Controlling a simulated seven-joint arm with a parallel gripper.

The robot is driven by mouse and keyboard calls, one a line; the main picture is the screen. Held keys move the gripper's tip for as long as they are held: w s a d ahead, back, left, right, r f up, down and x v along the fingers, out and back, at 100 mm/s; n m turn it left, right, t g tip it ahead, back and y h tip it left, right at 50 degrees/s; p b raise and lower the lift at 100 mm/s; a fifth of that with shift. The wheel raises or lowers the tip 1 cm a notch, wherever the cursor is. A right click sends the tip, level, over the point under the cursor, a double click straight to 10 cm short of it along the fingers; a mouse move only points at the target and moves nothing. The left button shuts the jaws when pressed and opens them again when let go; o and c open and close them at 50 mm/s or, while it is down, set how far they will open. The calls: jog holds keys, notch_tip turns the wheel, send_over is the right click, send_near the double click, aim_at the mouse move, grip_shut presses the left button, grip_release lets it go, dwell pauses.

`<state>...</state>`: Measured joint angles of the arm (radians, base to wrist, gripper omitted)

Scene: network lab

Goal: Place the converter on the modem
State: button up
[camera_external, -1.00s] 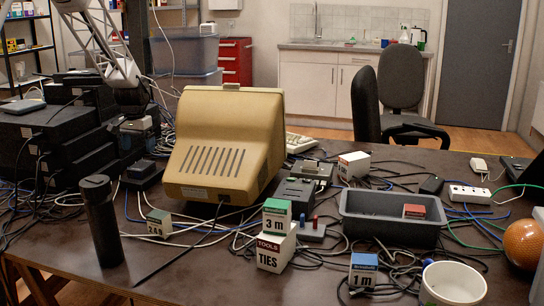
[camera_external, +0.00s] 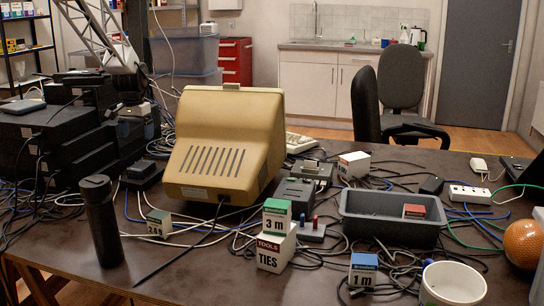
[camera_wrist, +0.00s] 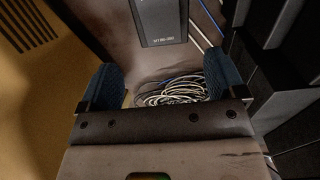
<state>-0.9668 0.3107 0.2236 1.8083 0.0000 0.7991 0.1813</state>
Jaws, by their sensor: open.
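My gripper (camera_external: 137,128) is at the left in the external view, between the beige monitor and the black stack. In the wrist view its blue-padded fingers (camera_wrist: 161,84) are wide apart with nothing between them. A small dark box (camera_wrist: 160,20) with pale lettering lies beyond the fingertips at the top of the wrist view, partly cut off. It appears to be the dark unit (camera_external: 142,174) on the table just in front of my gripper in the external view, apart from it. I cannot tell which dark units are the converter and the modem.
The beige monitor (camera_external: 225,145) stands close right of my gripper. The black equipment stack (camera_external: 50,140) is close left. Coiled cables (camera_wrist: 170,94) lie below the fingers. A black bottle (camera_external: 101,222) stands in front. A grey tray (camera_external: 390,233) sits at the right.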

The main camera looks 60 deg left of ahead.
jog(key=shift+d, duration=0.1)
dwell(0.4)
jog(key=w+d+r+m, duration=0.15)
jog(key=d+r, duration=0.45)
jog(key=d, duration=0.6)
jog(key=w+d+r+m+t, duration=0.15)
jog(key=d+r, duration=0.35)
jog(key=d, duration=0.7)
jog(key=w+d+r+m+g, duration=0.1)
jog(key=w+d+r, duration=0.1)
jog(key=d+r, duration=0.65)
jog(key=s+d+m, duration=0.1)
jog(key=s+d, duration=0.6)
jog(key=d, duration=0.4)
jog(key=s+d+m+t, duration=0.1)
jog(key=s+d+m, duration=0.1)
jog(key=s+d, duration=0.5)
jog(key=s+d+r+m+t, duration=0.1)
jog(key=s+d, duration=0.6)
jog(key=d, duration=0.8)
jog(key=shift+d+m, duration=0.25)
jog(key=shift+m, duration=0.35)
